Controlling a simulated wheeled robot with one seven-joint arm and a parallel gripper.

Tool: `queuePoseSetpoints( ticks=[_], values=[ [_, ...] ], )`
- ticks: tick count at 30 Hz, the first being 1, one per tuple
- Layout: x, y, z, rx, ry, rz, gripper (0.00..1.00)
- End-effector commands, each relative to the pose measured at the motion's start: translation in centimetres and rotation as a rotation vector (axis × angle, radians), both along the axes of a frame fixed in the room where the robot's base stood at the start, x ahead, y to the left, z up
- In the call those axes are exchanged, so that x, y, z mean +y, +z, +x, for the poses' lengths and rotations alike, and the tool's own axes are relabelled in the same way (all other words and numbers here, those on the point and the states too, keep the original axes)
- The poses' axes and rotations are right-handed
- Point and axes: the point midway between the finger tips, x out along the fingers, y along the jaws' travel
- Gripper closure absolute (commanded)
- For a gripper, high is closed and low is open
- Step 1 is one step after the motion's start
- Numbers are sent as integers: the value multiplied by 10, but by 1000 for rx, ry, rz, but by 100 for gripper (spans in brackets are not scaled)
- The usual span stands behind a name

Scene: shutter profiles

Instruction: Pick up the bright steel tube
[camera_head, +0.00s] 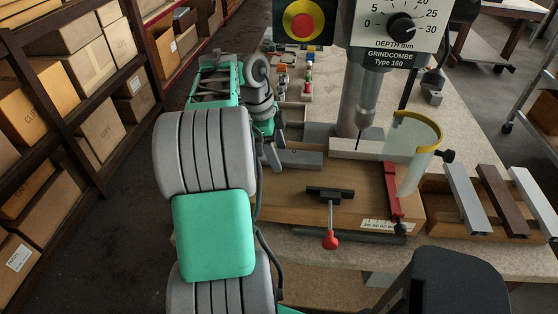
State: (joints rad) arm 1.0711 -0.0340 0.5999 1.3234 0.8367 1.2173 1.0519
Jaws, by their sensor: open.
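My gripper (275,153) is at the end of my green and grey arm, left of the drill press. It is open, and its fingers are small and partly hidden by the arm. A short grey metal bar (303,160) lies just right of the fingers; I cannot tell whether they touch it. A long silver-grey profile (467,198) lies in the wooden tray (437,222) at the right, apart from my gripper. I cannot tell for certain which of these grey pieces is the bright steel tube.
A brown profile (502,200) and a white profile (536,201) lie beside the silver-grey one. The drill press (395,25), its clear guard (412,150), a red clamp (391,190) and a red-knobbed handle (330,238) stand close by. Shelves of boxes (60,90) line the left.

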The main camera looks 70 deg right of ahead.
Motion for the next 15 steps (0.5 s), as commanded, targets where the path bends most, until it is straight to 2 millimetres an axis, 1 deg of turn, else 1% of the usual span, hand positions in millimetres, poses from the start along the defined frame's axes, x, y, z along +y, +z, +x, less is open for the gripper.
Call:
queuePoseSetpoints(
  ticks=[5,15],
  values=[
    [0,1,0,0,0,-1,26],
    [0,1,0,0,0,-1,54]
  ],
)
